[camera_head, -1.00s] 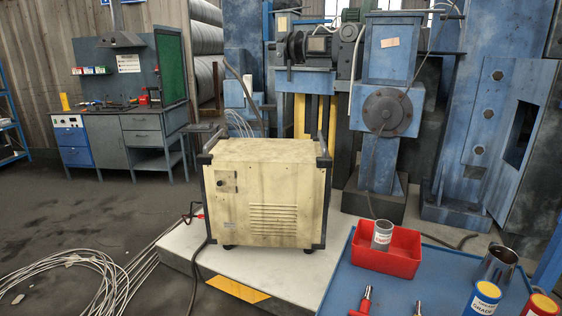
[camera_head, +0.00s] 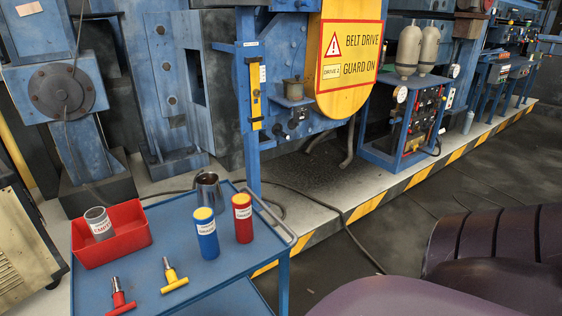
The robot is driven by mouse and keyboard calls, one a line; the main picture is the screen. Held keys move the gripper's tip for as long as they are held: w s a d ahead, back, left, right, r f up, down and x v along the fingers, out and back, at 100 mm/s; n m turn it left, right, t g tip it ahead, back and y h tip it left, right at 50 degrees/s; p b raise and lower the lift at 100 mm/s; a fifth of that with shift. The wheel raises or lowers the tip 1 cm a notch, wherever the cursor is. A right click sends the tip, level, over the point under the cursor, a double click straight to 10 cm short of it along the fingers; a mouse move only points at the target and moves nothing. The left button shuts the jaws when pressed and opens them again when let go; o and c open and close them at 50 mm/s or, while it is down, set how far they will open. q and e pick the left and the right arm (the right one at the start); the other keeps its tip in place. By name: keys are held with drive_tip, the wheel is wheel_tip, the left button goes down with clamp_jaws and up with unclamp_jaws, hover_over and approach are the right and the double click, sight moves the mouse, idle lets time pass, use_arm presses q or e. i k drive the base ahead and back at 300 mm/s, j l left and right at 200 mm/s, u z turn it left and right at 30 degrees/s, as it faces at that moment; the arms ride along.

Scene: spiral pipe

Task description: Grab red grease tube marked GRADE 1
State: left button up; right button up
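A red grease tube (camera_head: 243,219) with a white label and a yellow top stands upright on the blue cart (camera_head: 215,264), near its right edge. The lettering on its label is too small to read surely. A blue grease tube (camera_head: 206,236) with a similar label and yellow top stands just left of it and nearer to me. Neither of my grippers shows in the head view. A dark purple, ribbed shape at the lower right is likely part of my own arm.
A metal mug (camera_head: 208,188) stands behind the tubes. A red bin (camera_head: 112,235) holds a grey tube (camera_head: 98,222) marked EMPTY. A red-handled tool (camera_head: 121,301) and a yellow-handled tool (camera_head: 172,275) lie in front. A blue machine post (camera_head: 248,130) rises behind the cart.

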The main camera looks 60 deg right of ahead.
sight(241, 202)
drive_tip(key=z, duration=1.3)
